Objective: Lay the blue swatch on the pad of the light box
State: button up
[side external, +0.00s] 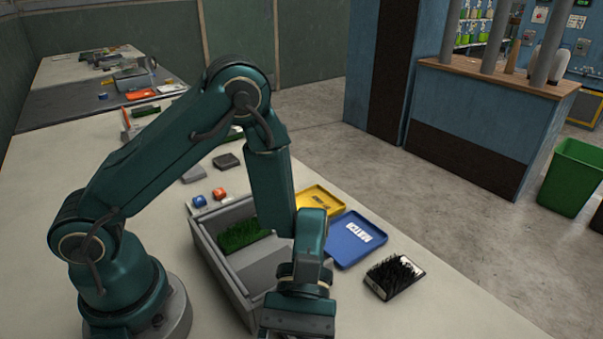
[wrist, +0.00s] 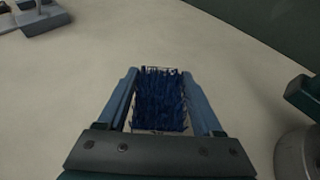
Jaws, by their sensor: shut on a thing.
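My gripper (wrist: 160,103) is shut on the blue swatch (wrist: 160,98), a patch of dark blue bristly turf, in the wrist view. The swatch lies between the two fingers, above the pale table top. In the side view my gripper (side external: 297,322) is at the bottom edge, in front of the near end of a grey open box, likely the light box (side external: 214,258). Its fingertips and the swatch are out of sight there. A green turf piece (side external: 243,234) lies inside the box at its far end, beside a bare grey pad (side external: 262,268).
A blue tray with a white label (side external: 345,250) and a yellow tray (side external: 327,198) lie right of the box. A black bristly swatch (side external: 394,277) lies near the table's right edge. Small blue (side external: 199,202) and orange (side external: 219,194) blocks stand behind the box.

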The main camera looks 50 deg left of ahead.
jog(key=shift+f, duration=2)
jog(key=shift+f, duration=0.1)
jog(key=o, duration=1.3)
